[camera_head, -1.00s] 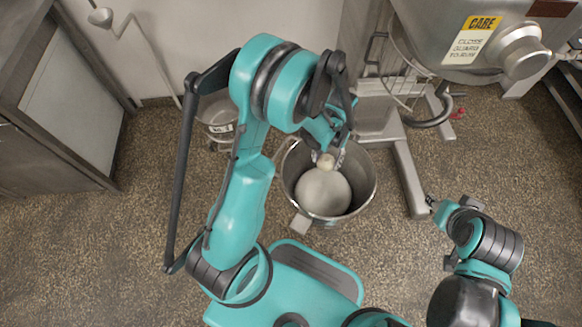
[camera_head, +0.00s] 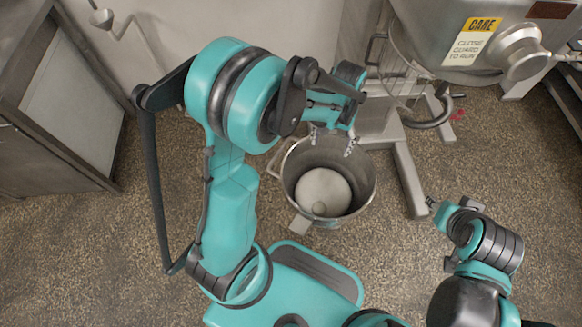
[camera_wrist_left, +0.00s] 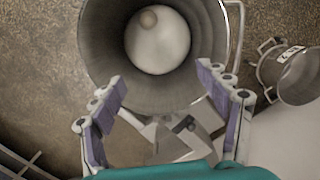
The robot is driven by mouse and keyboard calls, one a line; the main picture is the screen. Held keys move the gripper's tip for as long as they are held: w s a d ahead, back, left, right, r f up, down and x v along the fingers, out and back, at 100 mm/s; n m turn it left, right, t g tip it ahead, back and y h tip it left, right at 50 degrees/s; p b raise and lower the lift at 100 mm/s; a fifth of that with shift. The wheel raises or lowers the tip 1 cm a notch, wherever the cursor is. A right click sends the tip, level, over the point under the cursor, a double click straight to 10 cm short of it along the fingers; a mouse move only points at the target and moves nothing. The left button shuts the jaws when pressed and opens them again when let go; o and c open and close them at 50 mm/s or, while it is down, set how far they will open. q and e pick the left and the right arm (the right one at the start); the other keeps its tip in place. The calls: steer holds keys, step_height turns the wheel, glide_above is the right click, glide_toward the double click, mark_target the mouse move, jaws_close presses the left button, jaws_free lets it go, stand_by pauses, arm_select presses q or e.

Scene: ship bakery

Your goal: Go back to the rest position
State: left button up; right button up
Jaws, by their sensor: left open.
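My left gripper (camera_head: 332,140) is open and empty above the back rim of a steel mixing bowl (camera_head: 364,195) on the floor. In the left wrist view, its two purple-padded fingers (camera_wrist_left: 162,80) are spread apart, with the bowl (camera_wrist_left: 105,50) beyond them.
A large steel mixer (camera_head: 440,30) with a CARE label stands at the upper right, its leg (camera_head: 408,178) beside the bowl. A second steel pot (camera_wrist_left: 298,78) stands near the wall. A steel cabinet (camera_head: 60,110) is at the left. Floor is clear at the lower left.

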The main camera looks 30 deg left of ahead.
arm_select(q)
steer(key=shift+w+r, duration=0.2)
steer(key=shift+r, duration=1.6)
steer(key=shift+r, duration=0.1)
steer(key=s+a+r+t, duration=0.4)
steer(key=s+r+t, duration=0.4)
steer(key=s+r, duration=0.2)
steer(key=shift+s+a+m+t, duration=0.3)
steer(key=shift+s+m, duration=0.1)
steer(key=shift+s, duration=0.55)
